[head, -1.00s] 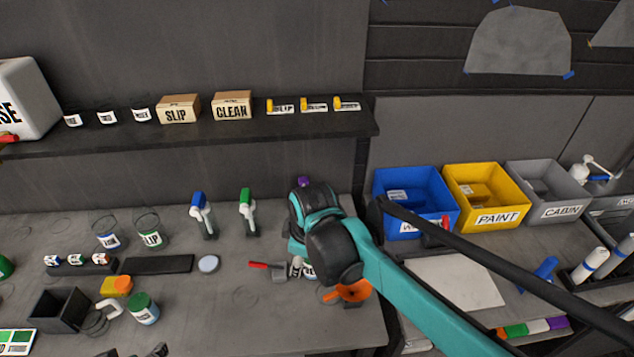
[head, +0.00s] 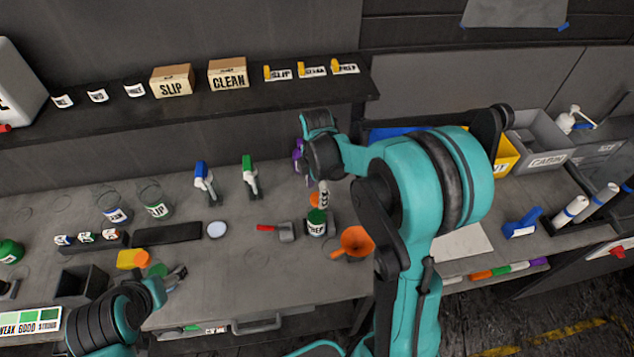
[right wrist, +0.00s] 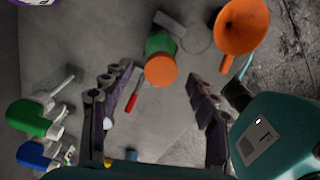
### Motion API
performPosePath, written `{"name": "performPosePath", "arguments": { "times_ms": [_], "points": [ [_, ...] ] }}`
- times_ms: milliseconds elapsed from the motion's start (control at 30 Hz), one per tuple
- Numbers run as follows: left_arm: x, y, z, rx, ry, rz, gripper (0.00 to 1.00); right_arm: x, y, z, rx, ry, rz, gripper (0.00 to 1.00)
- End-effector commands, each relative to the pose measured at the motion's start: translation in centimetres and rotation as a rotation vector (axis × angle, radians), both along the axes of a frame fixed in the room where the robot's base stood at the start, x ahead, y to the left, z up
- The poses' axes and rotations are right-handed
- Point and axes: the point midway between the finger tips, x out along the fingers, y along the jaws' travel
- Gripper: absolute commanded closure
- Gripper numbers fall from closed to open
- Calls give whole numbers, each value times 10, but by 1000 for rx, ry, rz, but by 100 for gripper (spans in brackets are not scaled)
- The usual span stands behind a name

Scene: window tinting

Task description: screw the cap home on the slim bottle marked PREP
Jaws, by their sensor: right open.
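The slim bottle (head: 316,229) stands on the bench, with a white label that reads in part "REP" and a green upper part. An orange cap (head: 314,199) shows at its top; in the right wrist view the cap (right wrist: 160,71) overlaps the green part (right wrist: 160,44). I cannot tell how far it is seated. My right gripper (head: 323,192) is above and behind the bottle, partly overlapping it. In the right wrist view its fingers (right wrist: 163,88) are spread, with the cap between them in the picture and not touched. My left gripper (head: 176,277) is at the bench's front left.
The bench around the pale disc (head: 217,230) is mostly clear.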

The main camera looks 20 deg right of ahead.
Motion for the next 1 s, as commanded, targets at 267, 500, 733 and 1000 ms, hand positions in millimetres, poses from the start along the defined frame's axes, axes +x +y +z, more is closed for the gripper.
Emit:
{"name": "performPosePath", "arguments": {
  "times_ms": [267, 500, 733, 1000],
  "points": [
    [0, 0, -2, 0, 0, 0, 26, 0, 0, -16, 0, 0, -1, 41],
    [0, 0, -2, 0, 0, 0, 26, 0, 0, -16, 0, 0, -1, 51],
    [0, 0, -2, 0, 0, 0, 26, 0, 0, -16, 0, 0, -1, 93],
    [0, 0, -7, 0, 0, 0, 26, 0, 0, -17, 0, -1, -168, 93]
  ]
}}
